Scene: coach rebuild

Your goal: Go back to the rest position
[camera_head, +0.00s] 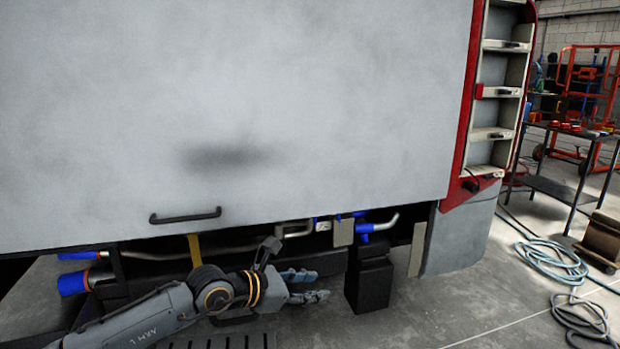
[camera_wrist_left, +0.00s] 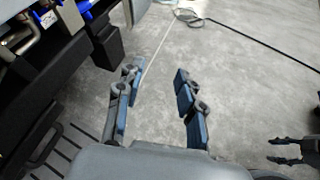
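My left gripper (camera_head: 312,286) reaches in from the lower left in the head view, in front of the open bay under the coach's grey panel. In the left wrist view its two fingers (camera_wrist_left: 158,95) stand apart with only bare floor between them, so it is open and empty. Another gripper's dark fingers (camera_wrist_left: 290,150) show at the lower right edge of the left wrist view; they look like my right gripper, and their opening is hard to judge. The right gripper does not show in the head view.
The large grey panel (camera_head: 250,110) with a black handle (camera_head: 185,216) fills the upper left. Pipes and a black box (camera_head: 370,280) sit below it. A hose (camera_head: 552,262) lies on the floor at right, near a metal table (camera_head: 560,190). The floor between is clear.

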